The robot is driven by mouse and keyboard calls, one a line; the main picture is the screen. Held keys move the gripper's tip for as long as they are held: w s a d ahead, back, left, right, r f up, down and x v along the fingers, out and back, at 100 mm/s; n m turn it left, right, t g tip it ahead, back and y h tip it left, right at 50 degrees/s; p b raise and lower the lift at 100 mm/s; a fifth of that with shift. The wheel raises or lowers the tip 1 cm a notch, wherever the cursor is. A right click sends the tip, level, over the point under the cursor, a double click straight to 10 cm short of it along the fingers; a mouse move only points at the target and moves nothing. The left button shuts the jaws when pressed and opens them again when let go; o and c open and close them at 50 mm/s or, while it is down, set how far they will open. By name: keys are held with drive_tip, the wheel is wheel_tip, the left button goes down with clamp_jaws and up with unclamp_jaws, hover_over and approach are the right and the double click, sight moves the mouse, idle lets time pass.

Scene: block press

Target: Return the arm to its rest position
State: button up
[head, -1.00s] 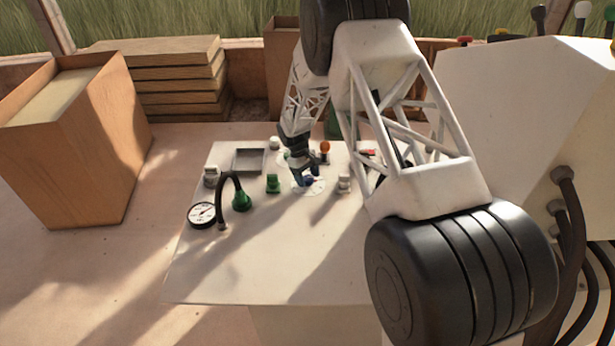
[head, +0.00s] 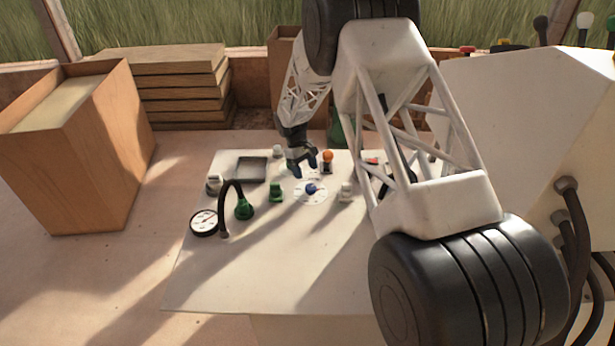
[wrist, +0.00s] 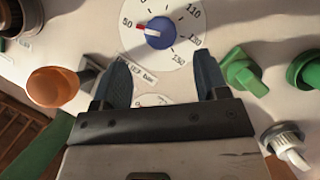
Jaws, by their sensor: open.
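My gripper (head: 304,165) is open and empty. In the head view it hangs above and behind the blue knob (head: 311,188) on the white panel, clear of it. The wrist view shows its two dark blue fingers (wrist: 162,75) spread apart, with the knob (wrist: 160,33) beyond them. The knob sits at the centre of a round white dial (head: 321,199) with printed numbers. Its red and white pointer (wrist: 143,29) points towards the 50 mark.
A black gauge (head: 204,222), a black hose (head: 229,187) and green fittings (head: 276,191) stand on the panel's left. An orange knob (head: 327,158) is close to my gripper. A wooden box (head: 110,160) stands at left, a white console (head: 520,120) at right. The panel's front is clear.

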drive_tip(key=shift+w+a+r, duration=0.1)
drive_tip(key=shift+w+r, duration=0.05)
drive_tip(key=shift+r, duration=0.3)
drive_tip(key=s+d+r+m+t+y, duration=0.1)
drive_tip(key=s+d+r, duration=0.3)
drive_tip(key=s+r, duration=0.4)
drive_tip(key=s+d+r+m+t, duration=0.15)
drive_tip(key=s+d+r, duration=0.35)
drive_tip(key=r, duration=0.5)
drive_tip(key=s+d+r+m+y, duration=0.15)
drive_tip(key=s+d+r, duration=0.25)
drive_tip(key=s+r, duration=0.4)
drive_tip(key=s+d+r+m+t, duration=0.1)
drive_tip(key=s+d+r, duration=0.1)
drive_tip(key=s, duration=0.8)
drive_tip(key=s+d+r+m+t, duration=0.1)
drive_tip(key=s+d+r+m, duration=0.1)
drive_tip(key=s, duration=0.9)
drive_tip(key=s+d+r+m+t, duration=0.1)
drive_tip(key=s+d+r+m, duration=0.1)
drive_tip(key=s, duration=0.9)
drive_tip(key=shift+s+d+r, duration=0.2)
drive_tip(key=shift+d+r, duration=0.15)
drive_tip(key=shift+d, duration=0.25)
